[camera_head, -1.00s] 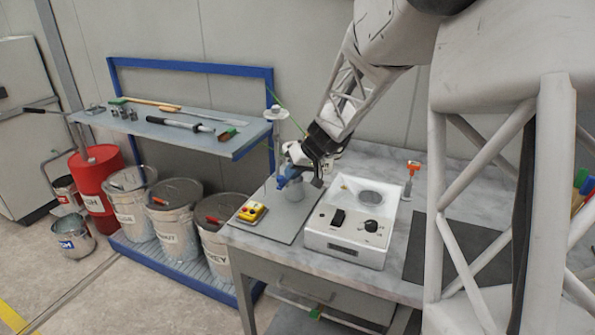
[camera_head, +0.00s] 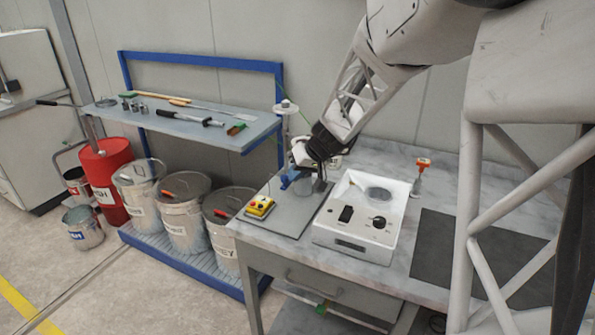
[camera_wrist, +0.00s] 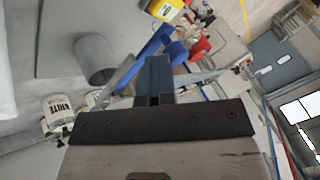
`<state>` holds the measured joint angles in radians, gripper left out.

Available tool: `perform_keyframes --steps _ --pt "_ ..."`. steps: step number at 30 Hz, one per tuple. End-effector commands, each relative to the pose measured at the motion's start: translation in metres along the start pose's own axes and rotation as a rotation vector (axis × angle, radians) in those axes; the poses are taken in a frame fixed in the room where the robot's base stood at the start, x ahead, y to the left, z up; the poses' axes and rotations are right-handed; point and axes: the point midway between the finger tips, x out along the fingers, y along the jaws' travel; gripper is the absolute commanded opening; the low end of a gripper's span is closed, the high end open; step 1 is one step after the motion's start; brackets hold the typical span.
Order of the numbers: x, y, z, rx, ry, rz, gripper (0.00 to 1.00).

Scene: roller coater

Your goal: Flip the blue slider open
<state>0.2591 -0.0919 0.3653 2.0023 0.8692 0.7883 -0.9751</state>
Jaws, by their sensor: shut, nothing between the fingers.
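The blue slider (camera_head: 290,178) shows in the head view as a small blue part beside a grey cylinder on the grey mat. In the wrist view the blue slider (camera_wrist: 152,44) appears as a bright blue bar with a rounded end, just beyond my fingers. My gripper (camera_wrist: 154,62) is shut and empty, its dark blue fingertips close to the slider. I cannot tell whether they touch it. In the head view my gripper (camera_head: 312,172) hangs over the mat and partly hides the cylinder. The grey cylinder (camera_wrist: 96,60) lies left of my fingers in the wrist view.
A yellow control box (camera_head: 260,207) sits at the mat's front left. A white device with a knob (camera_head: 357,220) stands right of my gripper, with an orange-topped tool (camera_head: 421,170) behind it. Labelled drums (camera_head: 182,210) and a blue-framed shelf (camera_head: 190,125) are left of the table.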

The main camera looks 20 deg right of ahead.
Motion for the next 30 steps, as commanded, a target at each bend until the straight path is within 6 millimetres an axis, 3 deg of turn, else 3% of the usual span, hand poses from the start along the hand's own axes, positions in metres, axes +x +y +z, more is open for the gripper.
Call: perform_keyframes --steps 11,19,26,30 --pt "0.0 0.001 0.001 0.0 -0.002 -0.001 0.0" --pt "-0.007 0.013 0.0 0.001 0.0 0.0 0.0" --pt "-0.02 0.035 -0.001 0.002 0.0 0.001 0.0" --pt "-0.045 0.035 -0.001 -0.001 0.003 0.001 0.0"
